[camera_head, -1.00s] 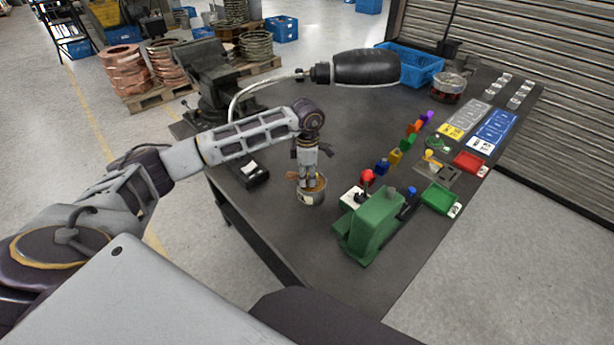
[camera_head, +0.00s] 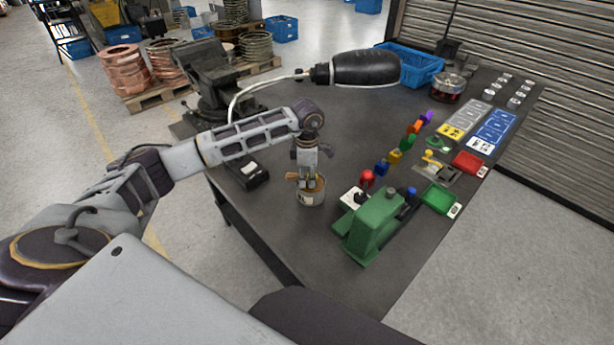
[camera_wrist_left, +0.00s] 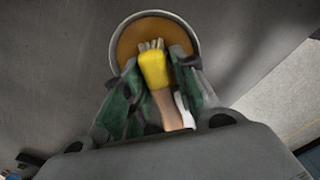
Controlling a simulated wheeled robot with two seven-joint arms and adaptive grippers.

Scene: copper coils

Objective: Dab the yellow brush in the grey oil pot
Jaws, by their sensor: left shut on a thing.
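The grey oil pot (camera_head: 312,199) stands on the dark table, with brown-orange oil inside. It also shows in the left wrist view, where its round rim (camera_wrist_left: 197,38) surrounds the oil. My left gripper (camera_head: 306,183) points down over the pot. In the left wrist view its green-padded fingers (camera_wrist_left: 155,85) are shut on the yellow brush (camera_wrist_left: 155,70). The brush has a yellow band, a brown handle and pale bristles. The bristles overlap the oil in that view; whether they touch it I cannot tell. My right gripper is not in view.
A green machine (camera_head: 373,228) with a red knob stands right of the pot. A black box (camera_head: 247,173) lies to its left. A black lamp (camera_head: 362,69) hangs over the table. Coloured blocks, a green tray (camera_head: 438,198) and a red tray (camera_head: 469,162) are farther right.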

